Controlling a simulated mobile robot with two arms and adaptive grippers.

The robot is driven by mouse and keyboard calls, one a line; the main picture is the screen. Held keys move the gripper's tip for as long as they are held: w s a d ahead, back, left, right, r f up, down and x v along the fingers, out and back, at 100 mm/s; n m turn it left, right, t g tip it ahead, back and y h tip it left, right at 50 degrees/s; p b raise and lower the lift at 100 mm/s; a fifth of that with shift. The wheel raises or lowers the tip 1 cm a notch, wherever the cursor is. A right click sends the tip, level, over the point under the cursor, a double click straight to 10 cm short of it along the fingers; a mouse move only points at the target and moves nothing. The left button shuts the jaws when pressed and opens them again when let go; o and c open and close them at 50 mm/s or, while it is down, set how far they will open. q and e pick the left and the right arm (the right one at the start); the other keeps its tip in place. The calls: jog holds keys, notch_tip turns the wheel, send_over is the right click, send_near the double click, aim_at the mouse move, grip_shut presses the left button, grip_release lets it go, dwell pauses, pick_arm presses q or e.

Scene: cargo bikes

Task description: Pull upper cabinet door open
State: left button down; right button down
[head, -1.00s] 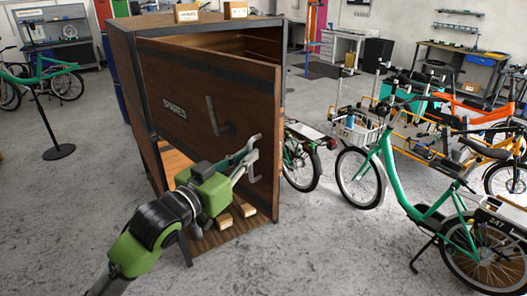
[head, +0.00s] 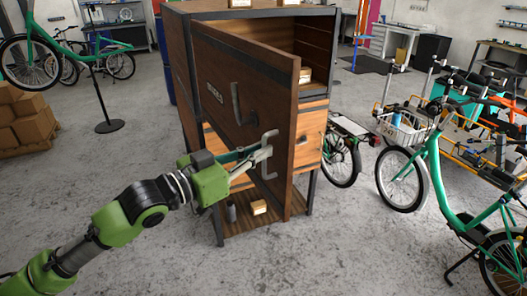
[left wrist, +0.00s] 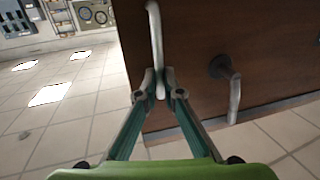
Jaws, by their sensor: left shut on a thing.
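The upper cabinet door (head: 225,75) is dark wood with a dark metal edge and a pale label. It stands swung well out from the wooden cabinet (head: 312,138). A pale grey bar handle (head: 269,172) sits near the door's free edge. My left gripper (head: 265,152) is shut on this handle; the left wrist view shows its fingers (left wrist: 158,88) closed on the handle bar (left wrist: 156,40). A second, darker lever handle (head: 236,104) is on the door; it also shows in the left wrist view (left wrist: 234,98). My right gripper is out of view.
The open upper compartment shows a small box (head: 305,75). The bottom shelf (head: 235,224) holds a small box (head: 259,207). A green bike (head: 440,180) stands to the right. Stacked cardboard boxes (head: 30,125) are at the left. The floor in front (head: 300,260) is clear.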

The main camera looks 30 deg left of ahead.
pick_arm(q)
jog(key=shift+w+a+r, duration=0.25)
jog(key=shift+a+r, duration=0.2)
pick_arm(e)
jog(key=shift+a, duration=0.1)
pick_arm(q)
jog(key=c, duration=2.2)
grip_release()
jog(key=shift+o, duration=0.2)
jog(key=shift+w+a+f, duration=0.1)
jog(key=shift+a+f, duration=0.2)
jog(key=shift+a, duration=0.1)
jog(key=shift+d, duration=0.2)
jog(key=shift+f, duration=0.1)
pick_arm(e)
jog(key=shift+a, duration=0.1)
